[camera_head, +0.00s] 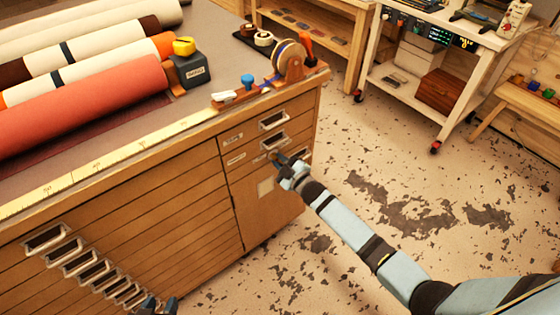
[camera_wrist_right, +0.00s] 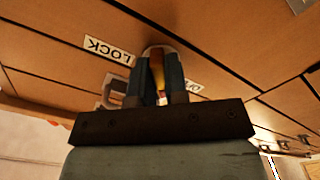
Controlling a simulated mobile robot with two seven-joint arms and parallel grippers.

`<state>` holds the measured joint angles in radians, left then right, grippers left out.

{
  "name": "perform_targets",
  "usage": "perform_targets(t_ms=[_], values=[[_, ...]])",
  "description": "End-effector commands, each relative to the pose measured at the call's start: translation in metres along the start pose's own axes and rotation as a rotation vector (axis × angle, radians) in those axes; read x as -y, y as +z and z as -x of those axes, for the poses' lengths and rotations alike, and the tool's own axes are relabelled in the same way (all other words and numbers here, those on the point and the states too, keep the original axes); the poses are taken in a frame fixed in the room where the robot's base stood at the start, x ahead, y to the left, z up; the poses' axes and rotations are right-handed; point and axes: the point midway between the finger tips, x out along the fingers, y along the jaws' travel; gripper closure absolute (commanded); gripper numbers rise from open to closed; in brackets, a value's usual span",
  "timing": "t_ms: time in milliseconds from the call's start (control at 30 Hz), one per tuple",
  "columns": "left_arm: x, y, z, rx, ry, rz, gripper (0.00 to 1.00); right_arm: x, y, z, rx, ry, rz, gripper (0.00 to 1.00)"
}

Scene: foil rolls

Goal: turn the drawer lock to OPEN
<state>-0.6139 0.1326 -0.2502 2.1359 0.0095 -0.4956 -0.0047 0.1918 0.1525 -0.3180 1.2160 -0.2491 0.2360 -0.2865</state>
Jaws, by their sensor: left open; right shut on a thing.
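My right gripper (camera_head: 281,160) reaches the upper right drawers of the wooden cabinet (camera_head: 150,210). In the right wrist view its fingers (camera_wrist_right: 159,70) are shut on the drawer lock (camera_wrist_right: 158,75), of which a yellowish strip with a little red shows between them. A label reading LOCK (camera_wrist_right: 108,50) is left of the fingers. A second label (camera_wrist_right: 193,87) on their right is mostly covered, so I cannot read it whole. The lock's exact angle is hard to tell. My left gripper (camera_head: 159,304) is open and empty at the bottom edge of the head view, below the drawer handles.
Metal drawer handles (camera_head: 273,120) stick out close to my right gripper. Fabric rolls (camera_head: 85,100), a yellow-topped block (camera_head: 190,65) and a tape dispenser (camera_head: 290,62) lie on the cabinet top. A white cart (camera_head: 430,80) stands behind. The floor (camera_head: 400,200) to the right is clear.

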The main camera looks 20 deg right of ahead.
Motion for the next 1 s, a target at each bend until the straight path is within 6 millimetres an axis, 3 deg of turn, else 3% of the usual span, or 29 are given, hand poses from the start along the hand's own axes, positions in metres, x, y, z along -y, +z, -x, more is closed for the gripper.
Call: perform_targets(t_ms=[700,733,800,1000], values=[[-0.0002,-0.0006,0.0000,-0.001,0.000,-0.001,0.57,-0.0001,-0.0003,0.0001,-0.001,0.000,0.071,1.00],[-0.0003,-0.0006,0.0000,-0.001,0.000,-0.001,0.57,-0.0001,-0.0003,0.0001,-0.001,0.000,0.071,0.79],[-0.0003,-0.0007,0.0000,-0.002,0.000,-0.001,0.57,-0.0002,-0.0002,0.0001,-0.001,0.000,0.071,0.63],[-0.0004,-0.0008,0.0000,-0.002,0.001,-0.001,0.57,-0.0003,-0.0001,0.0001,0.000,0.000,0.070,0.61]])
